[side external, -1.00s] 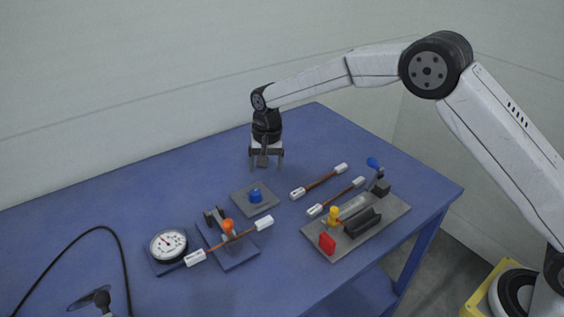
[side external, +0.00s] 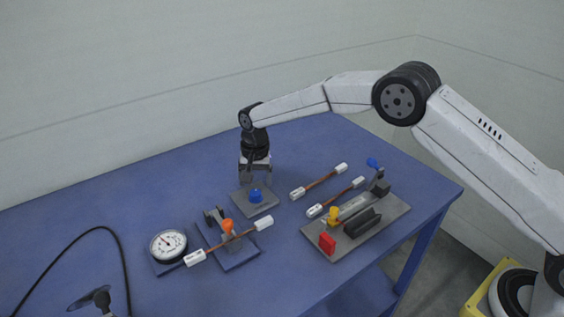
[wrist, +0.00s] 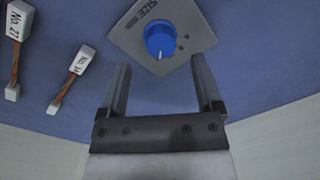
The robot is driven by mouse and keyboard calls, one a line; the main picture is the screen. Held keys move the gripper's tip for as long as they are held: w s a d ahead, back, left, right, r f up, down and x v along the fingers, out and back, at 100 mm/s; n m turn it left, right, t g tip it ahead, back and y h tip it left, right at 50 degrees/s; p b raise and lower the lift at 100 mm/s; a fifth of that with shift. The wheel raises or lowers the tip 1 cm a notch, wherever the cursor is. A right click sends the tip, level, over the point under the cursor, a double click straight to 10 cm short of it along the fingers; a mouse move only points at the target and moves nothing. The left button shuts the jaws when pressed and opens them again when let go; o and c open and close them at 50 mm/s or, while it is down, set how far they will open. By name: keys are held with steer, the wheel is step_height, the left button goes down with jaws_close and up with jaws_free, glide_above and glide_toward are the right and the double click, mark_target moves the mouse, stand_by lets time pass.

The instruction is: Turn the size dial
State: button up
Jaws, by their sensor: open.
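The size dial is a blue round knob (side external: 255,195) on a square grey plate (side external: 242,205) lying on the blue table. The wrist view shows the knob (wrist: 160,40) with a pale pointer mark, and the word SIZE printed on its plate (wrist: 135,40). My gripper (side external: 256,180) points down just behind the knob in the side view, close above the plate's far edge. In the wrist view its two fingers (wrist: 162,85) are spread apart with nothing between them, and the knob lies beyond the tips.
A fixture with an orange knob (side external: 227,226) and a round gauge (side external: 168,244) stand to the left. A grey plate with red, yellow and blue parts (side external: 314,238) is at the right. White-ended copper rods (side external: 320,183) lie near the dial. A black cable (side external: 124,260) curves at the left.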

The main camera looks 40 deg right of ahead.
mark_target(256, 192)
steer(key=shift+f, duration=2.1)
jaws_close()
